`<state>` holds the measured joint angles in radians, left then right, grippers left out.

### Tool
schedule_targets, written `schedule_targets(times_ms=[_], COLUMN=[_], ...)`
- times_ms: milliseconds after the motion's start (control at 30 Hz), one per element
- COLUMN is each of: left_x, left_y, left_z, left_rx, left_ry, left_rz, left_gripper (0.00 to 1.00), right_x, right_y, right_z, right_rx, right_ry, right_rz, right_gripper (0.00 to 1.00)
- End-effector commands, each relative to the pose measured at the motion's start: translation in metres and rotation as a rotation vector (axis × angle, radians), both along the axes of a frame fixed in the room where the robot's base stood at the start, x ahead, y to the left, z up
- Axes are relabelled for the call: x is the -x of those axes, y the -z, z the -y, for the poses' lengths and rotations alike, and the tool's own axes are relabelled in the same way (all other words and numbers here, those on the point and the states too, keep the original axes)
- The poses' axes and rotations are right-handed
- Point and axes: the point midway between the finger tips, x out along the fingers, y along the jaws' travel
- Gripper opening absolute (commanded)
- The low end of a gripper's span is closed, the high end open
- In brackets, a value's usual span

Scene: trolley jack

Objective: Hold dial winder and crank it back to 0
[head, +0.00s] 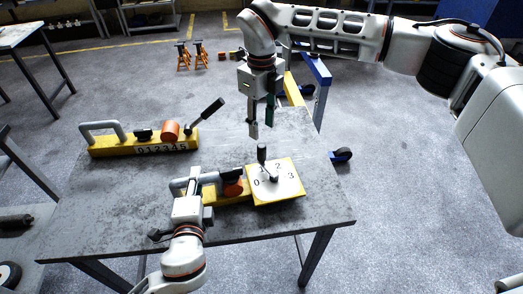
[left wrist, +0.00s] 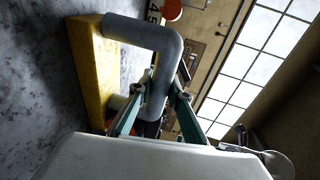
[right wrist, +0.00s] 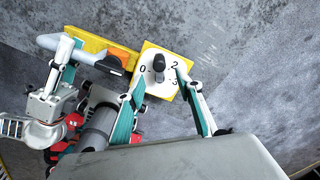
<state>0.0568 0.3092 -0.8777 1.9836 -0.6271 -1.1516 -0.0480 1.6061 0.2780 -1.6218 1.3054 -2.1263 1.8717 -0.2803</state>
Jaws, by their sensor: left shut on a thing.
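The dial winder has a yellow base (head: 228,197), a grey handle (left wrist: 168,50), an orange part (head: 234,188) and a square yellow-edged dial plate (head: 290,187). The numbers 0, 2 and 3 are readable on its white face. A crank with a dark knob (head: 262,153) stands up from the dial and hides part of the face. My left gripper (head: 190,190) is shut on the grey handle, as the left wrist view shows. My right gripper (head: 262,133) is open above the dial. In the right wrist view its fingertips (right wrist: 160,78) are on either side of the crank knob (right wrist: 158,64), apparently without gripping it.
A second yellow device (head: 120,146) with a grey handle, an orange cylinder, a black-knobbed lever and a number strip lies farther back on the grey table (head: 110,205). Orange jack stands (head: 190,55) are on the floor behind. The table's front left is clear.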

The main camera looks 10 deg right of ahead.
Motion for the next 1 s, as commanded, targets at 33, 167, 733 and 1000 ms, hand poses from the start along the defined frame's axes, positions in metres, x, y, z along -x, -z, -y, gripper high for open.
schedule_targets(times_ms=[33, 167, 733, 1000], left_x=[0.000, 0.000, 0.000, 0.000], left_y=[0.000, 0.000, 0.000, 0.000], left_z=[0.000, 0.000, 0.000, 0.000], left_rx=[-0.001, -0.001, -0.001, -0.001], left_ry=[-0.001, -0.001, -0.001, -0.001], left_rz=[-0.001, -0.001, -0.001, -0.001], left_gripper=[0.00, 0.00, 0.00, 0.00], right_x=[0.001, 0.001, 0.001, 0.000], right_y=[0.010, 0.034, 0.104, 0.105], right_z=[0.000, -0.001, -0.001, -0.001], right_rx=[0.000, -0.002, -0.004, -0.004], right_ry=[0.000, -0.001, -0.001, -0.001], right_rz=[-0.004, -0.005, -0.001, -0.001], right_gripper=[0.36, 0.36, 0.36, 0.36])
